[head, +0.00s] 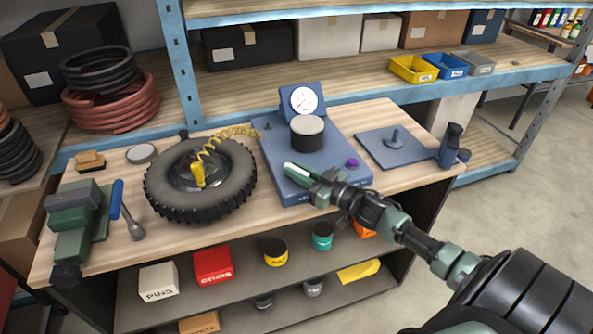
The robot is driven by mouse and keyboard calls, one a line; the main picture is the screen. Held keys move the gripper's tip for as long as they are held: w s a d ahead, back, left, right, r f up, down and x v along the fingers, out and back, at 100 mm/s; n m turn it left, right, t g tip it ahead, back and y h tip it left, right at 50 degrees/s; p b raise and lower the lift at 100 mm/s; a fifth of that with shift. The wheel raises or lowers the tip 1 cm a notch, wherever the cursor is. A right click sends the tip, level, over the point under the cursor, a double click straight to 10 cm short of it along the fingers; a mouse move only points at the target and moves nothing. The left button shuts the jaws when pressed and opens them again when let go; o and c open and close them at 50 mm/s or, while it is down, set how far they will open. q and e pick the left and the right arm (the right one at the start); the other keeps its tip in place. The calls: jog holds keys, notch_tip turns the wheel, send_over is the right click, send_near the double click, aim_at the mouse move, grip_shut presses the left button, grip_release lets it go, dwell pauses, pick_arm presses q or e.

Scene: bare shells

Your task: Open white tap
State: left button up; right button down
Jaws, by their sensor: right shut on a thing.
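A blue panel unit (325,140) lies on the wooden workbench. My right gripper (315,178) is over its front left part, coming in from the lower right. It is shut on the white tap (299,171), whose pale, elongated end shows just beyond the fingers. The fingers hide the tap's base, so I cannot tell how far it is turned. A round dial gauge (303,100) with a white face stands at the back of the unit. My left gripper is not in view.
A black cylinder with a pale top (307,136) and a purple knob (352,163) stand on the unit. A tyre (190,210) with a coiled yellow hose (215,140) lies left. A blue plate (390,152) with a peg lies right. A green vise (75,222) stands far left.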

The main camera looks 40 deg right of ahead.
jog(key=n+g+y+b, duration=0.1)
jog(key=n+y+b, duration=0.1)
jog(key=y, duration=0.1)
jog(key=shift+d+f, duration=0.1)
jog(key=shift+f, duration=0.05)
jog(key=shift+n+g+y+b, duration=0.8)
jog(key=shift+n+y+b, duration=0.1)
jog(key=shift+y, duration=0.3)
jog(key=c, duration=1.3)
grip_release()
jog(key=shift+s+d, duration=0.2)
jog(key=shift+s, duration=0.15)
jog(key=shift+b+v, duration=0.6)
jog(key=shift+v, duration=2.8)
